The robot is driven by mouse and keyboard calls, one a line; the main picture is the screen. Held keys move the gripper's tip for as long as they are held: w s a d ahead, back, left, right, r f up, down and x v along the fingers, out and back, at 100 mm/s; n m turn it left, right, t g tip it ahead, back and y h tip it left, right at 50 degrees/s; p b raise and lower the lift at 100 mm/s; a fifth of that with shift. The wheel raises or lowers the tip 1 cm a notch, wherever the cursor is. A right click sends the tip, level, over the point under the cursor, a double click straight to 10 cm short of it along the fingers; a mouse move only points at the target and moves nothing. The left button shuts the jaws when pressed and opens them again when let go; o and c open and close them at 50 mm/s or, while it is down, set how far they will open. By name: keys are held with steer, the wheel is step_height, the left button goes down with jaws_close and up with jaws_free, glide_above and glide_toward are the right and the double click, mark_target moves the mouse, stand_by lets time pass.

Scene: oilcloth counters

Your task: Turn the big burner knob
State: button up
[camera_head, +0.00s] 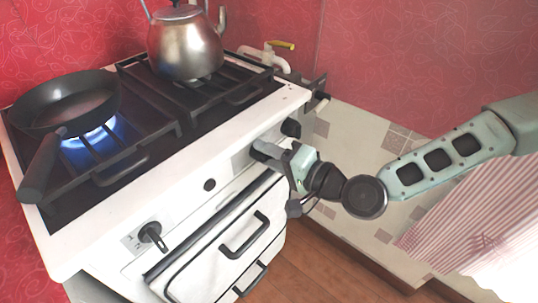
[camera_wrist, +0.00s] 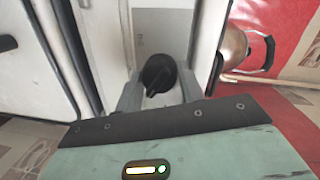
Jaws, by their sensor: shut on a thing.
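My gripper (camera_head: 266,152) is at the right part of the stove's white front panel. In the wrist view its two fingers stand on either side of a black burner knob (camera_wrist: 158,72), and the gripper (camera_wrist: 158,90) is shut on it. The knob's pointer looks tilted in that view. In the head view my gripper mostly hides this knob. I cannot tell from markings which burner the held knob serves.
A dark frying pan (camera_head: 67,101) stands over a lit blue flame (camera_head: 90,134) on the left of the stove, its handle over the front edge. A steel kettle (camera_head: 184,47) stands at the back. Oven door handles (camera_head: 244,234) jut out below the panel. A striped cloth (camera_head: 450,215) is at right.

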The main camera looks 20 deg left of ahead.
steer(key=shift+m, duration=1.2)
steer(key=shift+o, duration=0.2)
steer(key=o, duration=1)
steer(key=shift+c, duration=0.2)
